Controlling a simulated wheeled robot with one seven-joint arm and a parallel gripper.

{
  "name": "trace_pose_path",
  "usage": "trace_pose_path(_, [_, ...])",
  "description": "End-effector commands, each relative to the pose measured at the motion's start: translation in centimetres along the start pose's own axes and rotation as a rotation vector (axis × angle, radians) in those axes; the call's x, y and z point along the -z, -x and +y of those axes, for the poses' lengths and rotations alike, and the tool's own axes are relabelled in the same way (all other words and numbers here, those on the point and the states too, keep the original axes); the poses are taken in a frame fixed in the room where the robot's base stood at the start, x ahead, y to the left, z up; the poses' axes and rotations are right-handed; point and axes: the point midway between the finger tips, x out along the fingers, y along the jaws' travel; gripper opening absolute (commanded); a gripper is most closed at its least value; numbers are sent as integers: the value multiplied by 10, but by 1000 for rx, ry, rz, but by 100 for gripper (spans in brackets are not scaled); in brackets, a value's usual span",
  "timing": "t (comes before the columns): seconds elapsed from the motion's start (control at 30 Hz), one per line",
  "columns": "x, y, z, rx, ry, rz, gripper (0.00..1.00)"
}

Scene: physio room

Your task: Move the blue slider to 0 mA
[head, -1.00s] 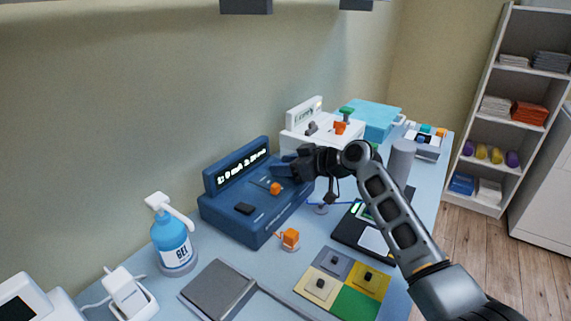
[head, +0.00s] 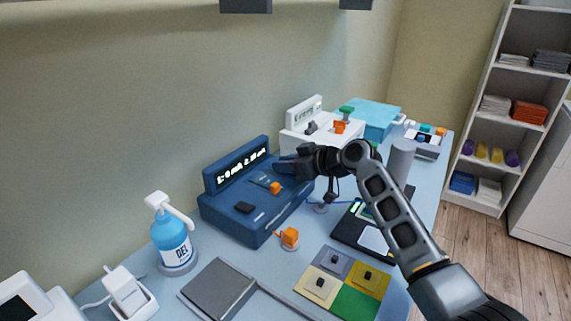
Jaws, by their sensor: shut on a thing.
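A dark blue unit (head: 262,221) stands on the table with a lit display (head: 241,170) along its raised back; the small text is not clearly legible. A black knob (head: 243,208) and an orange knob (head: 275,188) on a slot sit on its top. My gripper (head: 281,165) reaches in from the right over the unit's far right end, in line with these knobs. It is shut on what appears to be the blue slider, which its fingers hide. I cannot see the slider's exact position on its track.
A blue gel bottle (head: 172,240) stands left of the unit.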

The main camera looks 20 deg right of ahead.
Motion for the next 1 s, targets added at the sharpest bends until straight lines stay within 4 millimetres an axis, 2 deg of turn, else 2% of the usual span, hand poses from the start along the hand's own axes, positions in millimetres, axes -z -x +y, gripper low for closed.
trace_pose_path(0.13, [-2,4,0,-1,-1,0,0])
trace_pose_path(0.4, [-16,38,0,0,0,1,0])
trace_pose_path(0.7, [-18,42,0,1,-2,-2,0])
trace_pose_path(0.73, [-18,42,0,1,-2,-2,22])
trace_pose_path(1.0, [-17,41,0,0,-1,-1,47])
